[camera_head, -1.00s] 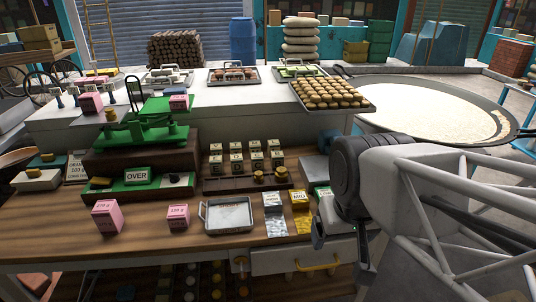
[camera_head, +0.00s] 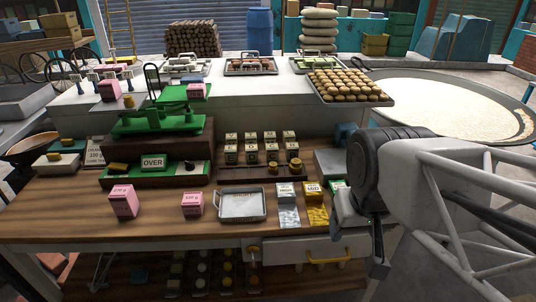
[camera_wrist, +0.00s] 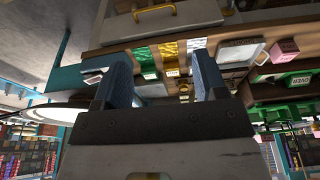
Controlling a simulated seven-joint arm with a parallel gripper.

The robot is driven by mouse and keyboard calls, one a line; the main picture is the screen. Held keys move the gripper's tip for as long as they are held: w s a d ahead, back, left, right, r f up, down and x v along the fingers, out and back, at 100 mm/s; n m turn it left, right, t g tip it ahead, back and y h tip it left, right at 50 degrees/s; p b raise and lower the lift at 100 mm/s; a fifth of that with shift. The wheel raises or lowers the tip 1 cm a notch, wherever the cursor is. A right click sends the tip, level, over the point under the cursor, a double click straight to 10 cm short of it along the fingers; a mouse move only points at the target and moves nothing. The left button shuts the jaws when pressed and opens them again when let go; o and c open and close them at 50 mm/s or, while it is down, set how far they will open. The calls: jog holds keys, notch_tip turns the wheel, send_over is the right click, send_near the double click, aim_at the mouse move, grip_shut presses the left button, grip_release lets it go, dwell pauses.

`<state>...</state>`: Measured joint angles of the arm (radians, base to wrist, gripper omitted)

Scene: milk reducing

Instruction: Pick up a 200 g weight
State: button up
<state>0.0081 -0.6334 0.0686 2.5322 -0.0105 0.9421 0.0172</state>
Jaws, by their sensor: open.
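Several small brass weights (camera_head: 271,168) stand in a dark wooden rack (camera_head: 240,172) at the middle of the wooden table. Behind them are two rows of dark blocks with pale labels (camera_head: 252,149). The labels are too small to read, so I cannot tell which piece is 200 g. My gripper (camera_head: 376,258) hangs at the table's front right edge, to the right of the rack and apart from it. In the wrist view my gripper (camera_wrist: 163,78) shows two blue-grey fingers spread apart with nothing held between them.
A green balance (camera_head: 155,120) stands on a wooden block at left. Pink boxes (camera_head: 122,202), a metal tray (camera_head: 242,205) and silver and gold packets (camera_head: 316,203) line the front. A bun tray (camera_head: 348,86) overhangs behind. Bare wood lies at front left.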

jog(key=n+g, duration=0.3)
jog(key=n, duration=0.9)
send_over(272, 163)
jog(key=f, duration=0.9)
jog(key=shift+s+d+f, duration=0.1)
jog(key=shift+s+d, duration=0.05)
jog(key=shift+s, duration=0.25)
jog(key=shift+w+f+n, duration=0.2)
jog(key=shift+w+n, duration=0.1)
jog(key=shift+f, duration=1.35)
